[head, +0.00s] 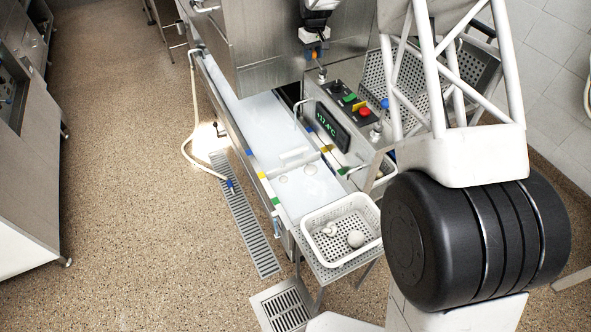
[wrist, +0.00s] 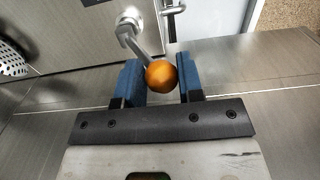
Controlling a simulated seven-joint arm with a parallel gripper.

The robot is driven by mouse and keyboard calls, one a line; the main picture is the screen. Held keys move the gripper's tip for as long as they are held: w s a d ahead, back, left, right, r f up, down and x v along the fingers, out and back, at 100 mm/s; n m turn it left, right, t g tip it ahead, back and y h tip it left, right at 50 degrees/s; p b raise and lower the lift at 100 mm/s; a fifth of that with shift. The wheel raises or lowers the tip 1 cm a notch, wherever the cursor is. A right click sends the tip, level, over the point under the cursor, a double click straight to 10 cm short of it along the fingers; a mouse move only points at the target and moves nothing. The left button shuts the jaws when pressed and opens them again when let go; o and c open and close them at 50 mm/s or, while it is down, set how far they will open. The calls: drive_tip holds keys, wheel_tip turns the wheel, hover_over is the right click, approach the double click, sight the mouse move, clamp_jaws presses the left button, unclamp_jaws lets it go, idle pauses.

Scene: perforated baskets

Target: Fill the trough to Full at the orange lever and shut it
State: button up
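The trough (head: 268,115) runs from the upper left to the lower right, with a pale, smooth surface inside that looks like liquid. Blue, yellow and green marks sit along its edges; I cannot read a Full label or the level. The orange lever (head: 314,55) is at the upper middle, under my gripper (head: 314,40).
A control box (head: 345,115) with buttons and a lit display stands right of the trough. A blue-knobbed lever (head: 385,103) is beside it. A white perforated basket (head: 318,252) holding white lumps stands at the trough's near end.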

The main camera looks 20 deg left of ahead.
drive_tip(key=shift+w+d+r, duration=0.1)
drive_tip(key=shift+d, duration=0.05)
idle(0.5)
drive_tip(key=shift+w+d+r, duration=0.3)
drive_tip(key=shift+w+d, duration=0.15)
drive_tip(key=shift+w, duration=0.05)
drive_tip(key=shift+w+d+r, duration=0.1)
drive_tip(key=shift+w+d, duration=0.1)
drive_tip(key=shift+d, duration=0.05)
idle(0.4)
drive_tip(key=shift+w+d+r, duration=0.15)
drive_tip(key=shift+w+d, duration=0.35)
drive_tip(key=shift+w, duration=0.05)
drive_tip(key=shift+w+d, duration=0.15)
idle(0.4)
drive_tip(key=shift+w+d, duration=0.35)
drive_tip(key=shift+o, duration=0.2)
drive_tip(key=shift+d, duration=0.1)
